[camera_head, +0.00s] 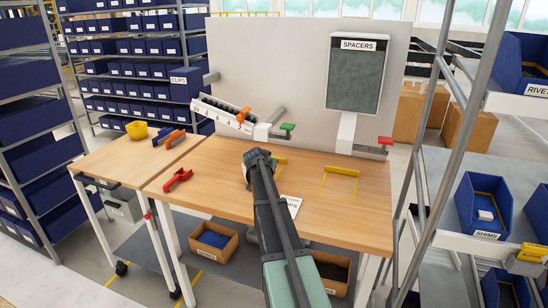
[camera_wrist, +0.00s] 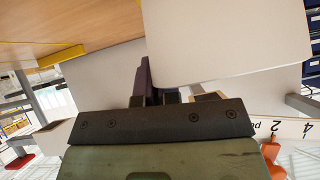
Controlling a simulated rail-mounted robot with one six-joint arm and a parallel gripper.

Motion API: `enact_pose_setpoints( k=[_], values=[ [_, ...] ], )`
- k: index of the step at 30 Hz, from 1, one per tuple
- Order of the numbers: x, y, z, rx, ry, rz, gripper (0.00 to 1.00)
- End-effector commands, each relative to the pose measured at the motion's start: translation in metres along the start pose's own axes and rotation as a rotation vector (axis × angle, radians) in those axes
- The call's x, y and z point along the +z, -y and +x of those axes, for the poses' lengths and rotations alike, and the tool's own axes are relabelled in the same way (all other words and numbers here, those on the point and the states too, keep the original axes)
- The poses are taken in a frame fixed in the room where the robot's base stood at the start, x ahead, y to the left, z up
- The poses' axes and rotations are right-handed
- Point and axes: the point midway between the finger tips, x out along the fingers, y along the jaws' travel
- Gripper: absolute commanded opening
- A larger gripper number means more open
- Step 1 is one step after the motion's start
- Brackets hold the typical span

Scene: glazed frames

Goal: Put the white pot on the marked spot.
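A large pale white surface with rounded corners (camera_wrist: 225,40), apparently the white pot, fills the upper right of the wrist view, close to my gripper (camera_wrist: 170,95). The dark fingers reach toward it, but its edge hides their tips, so I cannot tell whether they grip it. In the head view my gripper (camera_head: 260,155) is over the middle of the wooden table. A small white patch (camera_head: 246,172) shows left of my arm; the rest is hidden. A yellow-outlined spot (camera_head: 321,188) lies on the table, right of my arm, with a yellow bar (camera_head: 342,171) at its back.
Another yellow strip (camera_head: 281,160) shows just right of my gripper. A red clamp (camera_head: 178,179) lies on the table's left part. A ruler rail (camera_head: 222,112) and a grey panel (camera_head: 270,60) stand behind. A white label (camera_head: 291,205) lies beside my arm. The table's right front is clear.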

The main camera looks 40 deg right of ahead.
Motion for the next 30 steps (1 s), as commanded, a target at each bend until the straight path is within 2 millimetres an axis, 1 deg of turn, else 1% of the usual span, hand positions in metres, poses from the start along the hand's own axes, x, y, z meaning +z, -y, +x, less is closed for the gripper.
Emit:
enact_pose_setpoints(
  k=[1, 3, 6, 13, 14, 18, 20, 21, 26, 30],
  values=[
    [-0.009, 0.002, 0.012, 0.001, 0.0, 0.001, 0.0],
    [-0.017, 0.002, 0.022, 0.0, 0.001, 0.002, 0.0],
    [-0.024, 0.003, 0.032, 0.0, 0.001, 0.0, 0.0],
    [-0.029, 0.003, 0.038, -0.001, 0.001, 0.0, 0.0],
    [-0.031, 0.003, 0.042, 0.0, 0.001, 0.0, 0.0],
    [-0.05, 0.005, 0.067, -0.001, 0.0, 0.001, 0.0],
    [-0.056, 0.005, 0.074, -0.001, 0.0, 0.001, 0.0],
    [-0.046, 0.001, 0.077, 0.0, 0.0, 0.001, 0.0],
    [-0.049, 0.001, 0.074, 0.001, 0.0, 0.002, 0.0],
    [-0.045, 0.0, 0.077, 0.001, 0.0, 0.002, 0.0]
  ],
)
